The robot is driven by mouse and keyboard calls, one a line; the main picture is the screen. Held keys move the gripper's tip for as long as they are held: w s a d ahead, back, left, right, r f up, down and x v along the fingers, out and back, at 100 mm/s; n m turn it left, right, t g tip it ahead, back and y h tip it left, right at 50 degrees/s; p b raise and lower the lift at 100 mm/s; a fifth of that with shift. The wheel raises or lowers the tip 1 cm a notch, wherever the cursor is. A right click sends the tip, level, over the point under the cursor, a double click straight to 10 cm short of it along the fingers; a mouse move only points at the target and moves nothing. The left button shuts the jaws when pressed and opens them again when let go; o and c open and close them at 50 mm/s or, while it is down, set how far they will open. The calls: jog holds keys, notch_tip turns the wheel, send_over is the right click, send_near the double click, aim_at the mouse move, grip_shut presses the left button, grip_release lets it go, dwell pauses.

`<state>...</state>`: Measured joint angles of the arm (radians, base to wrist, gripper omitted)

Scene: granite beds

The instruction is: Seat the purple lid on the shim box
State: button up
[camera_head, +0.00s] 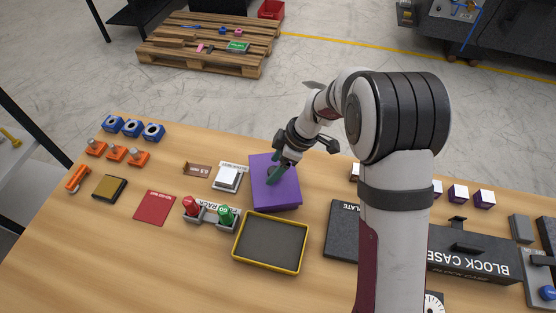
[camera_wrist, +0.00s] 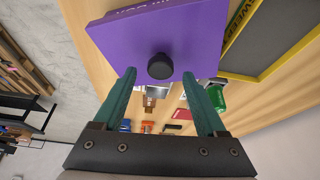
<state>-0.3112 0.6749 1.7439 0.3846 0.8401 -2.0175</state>
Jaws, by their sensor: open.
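The purple lid (camera_head: 284,191) is a flat square panel on the table in the middle of the head view. In the wrist view the purple lid (camera_wrist: 190,32) fills the top centre and has a round black knob (camera_wrist: 160,66). A darker purple side shows below its front edge, but I cannot tell whether this is the shim box or the lid's own rim. My gripper (camera_head: 271,181) is over the lid, pointing down. In the wrist view my gripper (camera_wrist: 159,76) is open, with its green fingers on either side of the knob and no clear contact.
A yellow-rimmed grey tray (camera_head: 236,246) lies just in front of the lid. A rack with a red and a green piece (camera_head: 227,214) stands to its left, near a white block (camera_head: 228,178) and a red mat (camera_head: 155,207). A black block case (camera_head: 475,256) is at right.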

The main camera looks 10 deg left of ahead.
jog(key=v, duration=1.5)
jog(key=shift+r, duration=0.3)
jog(key=shift+d, duration=0.1)
jog(key=s+d+m+h, duration=0.1)
jog(key=s+d+m, duration=0.3)
jog(key=s+m, duration=0.4)
jog(key=s+d+m+h, duration=0.1)
jog(key=s+d+m, duration=0.3)
jog(key=s+m, duration=0.4)
jog(key=s+d+m, duration=0.4)
jog(key=s+m, duration=0.4)
jog(key=s, duration=0.3)
jog(key=shift+f+m+h, duration=0.2)
jog(key=shift+m+h, duration=0.1)
jog(key=shift+h, duration=0.1)
jog(key=shift+w, duration=0.1)
